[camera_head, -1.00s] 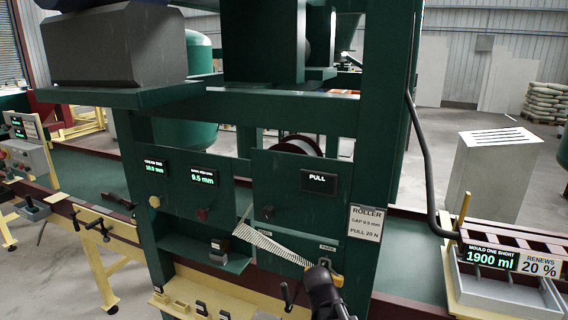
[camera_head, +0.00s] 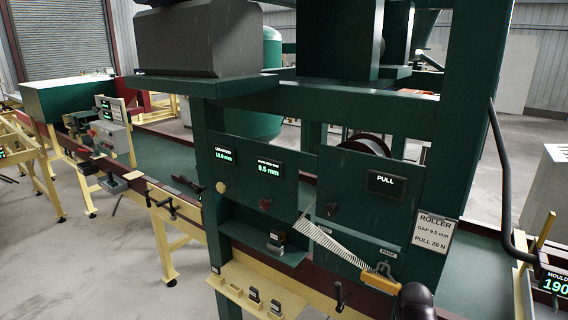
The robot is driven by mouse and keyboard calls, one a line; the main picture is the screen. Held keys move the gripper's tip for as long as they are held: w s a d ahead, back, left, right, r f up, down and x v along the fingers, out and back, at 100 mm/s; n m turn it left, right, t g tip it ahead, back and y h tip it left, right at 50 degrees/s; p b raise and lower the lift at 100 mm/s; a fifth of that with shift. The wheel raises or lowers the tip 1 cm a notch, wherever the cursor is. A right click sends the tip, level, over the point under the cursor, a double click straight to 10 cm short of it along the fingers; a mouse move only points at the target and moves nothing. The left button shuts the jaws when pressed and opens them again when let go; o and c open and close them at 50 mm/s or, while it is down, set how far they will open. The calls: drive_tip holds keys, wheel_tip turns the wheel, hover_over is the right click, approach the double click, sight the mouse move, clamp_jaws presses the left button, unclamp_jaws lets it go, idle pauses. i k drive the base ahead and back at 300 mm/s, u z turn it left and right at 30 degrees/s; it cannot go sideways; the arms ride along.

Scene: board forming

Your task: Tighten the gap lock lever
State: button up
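A small dark lever (camera_head: 340,295) with an upright stem stands at the front of the roller frame, below the panel; I cannot tell whether it is the gap lock lever or how tight it is. The gap panel (camera_head: 240,164) carries a yellow knob (camera_head: 222,187) and a dark red knob (camera_head: 263,195) below displays reading 10.0 mm and 9.5 mm. A dark rounded part of my arm (camera_head: 416,299) shows at the bottom, right of the lever. My gripper's fingers do not show.
A pale toothed strip (camera_head: 328,241) slopes down the front towards a yellow handle (camera_head: 380,284), close to my arm. A PULL panel (camera_head: 405,200) is at right. Floor at left (camera_head: 110,275) is clear.

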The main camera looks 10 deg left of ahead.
sight(182, 176)
drive_tip(key=u, duration=0.05)
drive_tip(key=k, duration=0.5)
drive_tip(key=u, duration=0.95)
drive_tip(key=i, duration=0.45)
drive_tip(key=u, duration=0.25)
